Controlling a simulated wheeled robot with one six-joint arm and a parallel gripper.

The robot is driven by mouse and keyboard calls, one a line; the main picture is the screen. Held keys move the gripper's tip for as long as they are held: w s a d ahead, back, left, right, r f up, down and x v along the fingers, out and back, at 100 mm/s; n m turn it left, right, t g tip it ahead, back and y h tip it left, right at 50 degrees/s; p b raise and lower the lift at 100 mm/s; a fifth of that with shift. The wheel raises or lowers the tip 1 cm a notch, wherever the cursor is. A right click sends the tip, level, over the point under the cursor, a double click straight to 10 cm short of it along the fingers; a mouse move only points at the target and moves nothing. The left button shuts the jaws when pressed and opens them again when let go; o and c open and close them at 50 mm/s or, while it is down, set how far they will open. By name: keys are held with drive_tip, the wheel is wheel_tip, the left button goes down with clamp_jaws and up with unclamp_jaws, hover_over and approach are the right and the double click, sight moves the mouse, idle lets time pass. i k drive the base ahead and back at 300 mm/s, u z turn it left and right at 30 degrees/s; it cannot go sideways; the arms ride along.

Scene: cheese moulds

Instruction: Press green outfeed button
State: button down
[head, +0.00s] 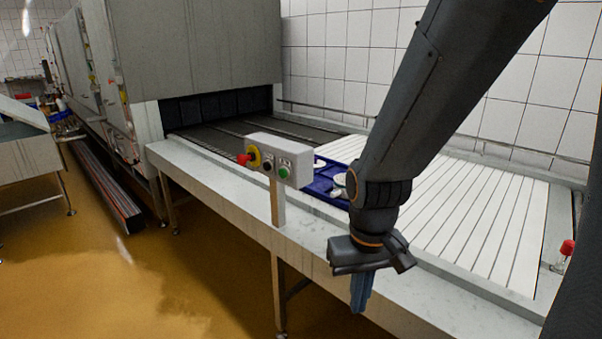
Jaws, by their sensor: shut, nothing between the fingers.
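A light grey control box (303,147) stands on a post at the front edge of the conveyor. The green button (284,172) is on its face at the right end. A black button (267,163) and a red emergency stop on a yellow base (252,157) sit to its left. My gripper (361,305) hangs pointing down, to the right of and below the green button, in front of the conveyor's edge. Its blue fingers are shut and empty, apart from the box.
A blue tray (318,187) with white moulds lies on the conveyor behind the box, partly hidden by my arm. White slats (478,212) cover the right of the conveyor. A red knob (567,247) stands at far right. The yellow floor (150,275) is clear.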

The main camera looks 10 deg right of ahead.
sight(282, 172)
drive_tip(key=z, duration=2.15)
drive_tip(key=k, duration=0.9)
drive_tip(key=u, duration=1.05)
drive_tip(key=i, duration=0.5)
drive_tip(key=u, duration=0.05)
